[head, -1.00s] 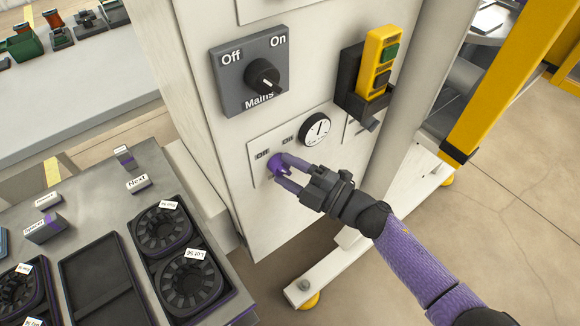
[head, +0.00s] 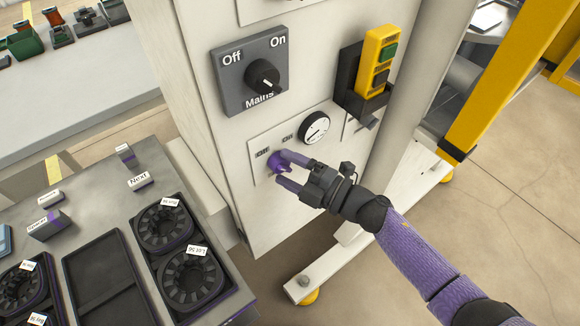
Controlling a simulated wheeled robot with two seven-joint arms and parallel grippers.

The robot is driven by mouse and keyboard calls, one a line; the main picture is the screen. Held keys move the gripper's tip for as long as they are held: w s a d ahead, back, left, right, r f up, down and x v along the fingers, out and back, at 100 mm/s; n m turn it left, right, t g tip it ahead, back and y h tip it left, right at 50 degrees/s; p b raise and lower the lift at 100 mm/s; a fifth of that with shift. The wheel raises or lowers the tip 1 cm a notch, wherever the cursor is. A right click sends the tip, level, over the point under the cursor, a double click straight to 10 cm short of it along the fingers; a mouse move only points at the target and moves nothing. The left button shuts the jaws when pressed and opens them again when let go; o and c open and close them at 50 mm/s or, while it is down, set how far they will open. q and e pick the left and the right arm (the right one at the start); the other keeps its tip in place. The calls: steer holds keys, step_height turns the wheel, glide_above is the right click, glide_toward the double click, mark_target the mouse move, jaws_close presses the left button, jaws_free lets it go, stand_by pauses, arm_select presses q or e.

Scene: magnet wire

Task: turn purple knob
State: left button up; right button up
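The purple knob (head: 278,163) sits on a pale plate low on the cabinet front, below the Mains switch. Small "Off" and "On" labels show above it. My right gripper (head: 282,170) reaches in from the lower right, with its two purple fingers on either side of the knob, one above and one below. The fingers appear closed on the knob, which is partly hidden between them. A round white gauge (head: 314,128) beside the knob has its needle pointing to the lower left. My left gripper is not in view.
The grey Mains switch (head: 235,85) and a yellow button box (head: 380,55) are on the cabinet above. A yellow post (head: 500,85) stands at right. A grey bench with black trays (head: 105,280) fills the lower left. Floor is open at lower right.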

steer(key=shift+o, duration=0.6)
arm_select(q)
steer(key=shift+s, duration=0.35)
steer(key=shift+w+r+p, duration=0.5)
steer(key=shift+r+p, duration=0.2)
steer(key=shift+p, duration=0.05)
arm_select(e)
steer(key=v, duration=1)
